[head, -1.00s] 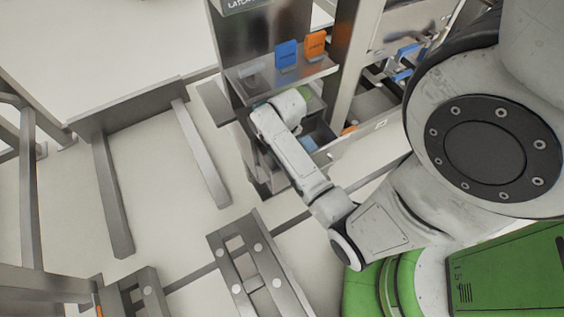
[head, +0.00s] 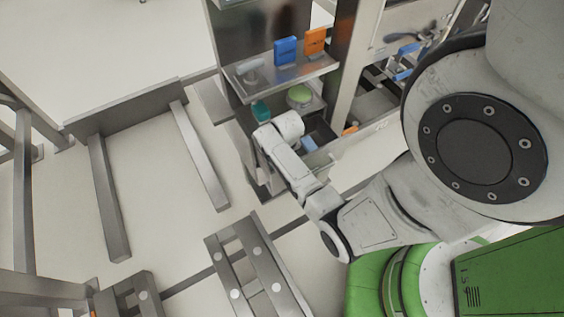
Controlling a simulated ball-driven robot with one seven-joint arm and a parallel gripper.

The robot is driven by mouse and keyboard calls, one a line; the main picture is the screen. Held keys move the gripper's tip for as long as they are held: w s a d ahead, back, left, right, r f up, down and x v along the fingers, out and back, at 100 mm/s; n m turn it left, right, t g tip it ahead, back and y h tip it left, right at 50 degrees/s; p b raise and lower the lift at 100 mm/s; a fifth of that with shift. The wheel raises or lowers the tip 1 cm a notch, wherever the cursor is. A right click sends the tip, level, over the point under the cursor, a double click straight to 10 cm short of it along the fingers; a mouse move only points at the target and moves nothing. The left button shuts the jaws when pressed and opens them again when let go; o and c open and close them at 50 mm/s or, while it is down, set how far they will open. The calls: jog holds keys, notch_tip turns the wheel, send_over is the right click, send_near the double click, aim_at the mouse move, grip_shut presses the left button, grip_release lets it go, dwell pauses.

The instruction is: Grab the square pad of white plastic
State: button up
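I cannot make out a square pad of white plastic in the head view. My arm's white end link (head: 288,124) is in front of the lower levels of a metal shelf unit (head: 240,108). My gripper does not show; it is hidden behind or below that link. Whatever lies behind the link is hidden too.
A blue box (head: 285,51) and an orange box (head: 315,41) stand on the upper shelf, with a grey object (head: 250,72) to their left. Below are a teal item (head: 261,110) and a green rounded item (head: 299,95). Drawers with tools stand at right. Metal rails (head: 198,155) lie left.

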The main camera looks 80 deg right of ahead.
jog(key=shift+f, duration=0.1)
jog(key=c, duration=1.2)
jog(key=shift+o, duration=0.2)
